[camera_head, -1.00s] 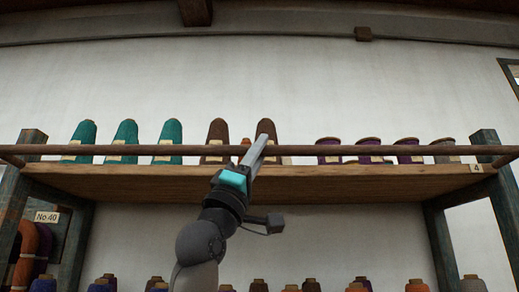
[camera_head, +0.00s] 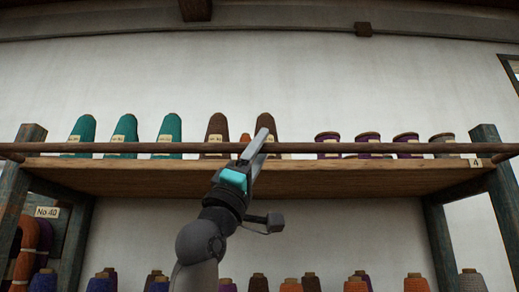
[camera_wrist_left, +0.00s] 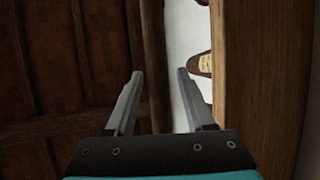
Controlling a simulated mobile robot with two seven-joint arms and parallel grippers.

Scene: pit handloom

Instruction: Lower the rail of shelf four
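The shelf board with a tag reading 4 (camera_head: 476,162) spans the head view. The rail (camera_head: 370,148), a long thin brown bar, runs along its front, a little above the board and in front of the cones. My left gripper (camera_head: 260,142) is at the rail near its middle, pointing up. Its two fingers stand apart in the left wrist view (camera_wrist_left: 160,75), with a dark brown bar, apparently the rail (camera_wrist_left: 153,50), between them. Whether they touch it I cannot tell. The board's edge (camera_wrist_left: 260,80) fills the right of that view. My right gripper is not in view.
Teal cones (camera_head: 122,130), brown cones (camera_head: 217,132) and purple spools (camera_head: 367,138) stand on the shelf behind the rail. Posts (camera_head: 483,150) hold both ends. More spools (camera_head: 415,283) stand in a row below. The white wall above is clear.

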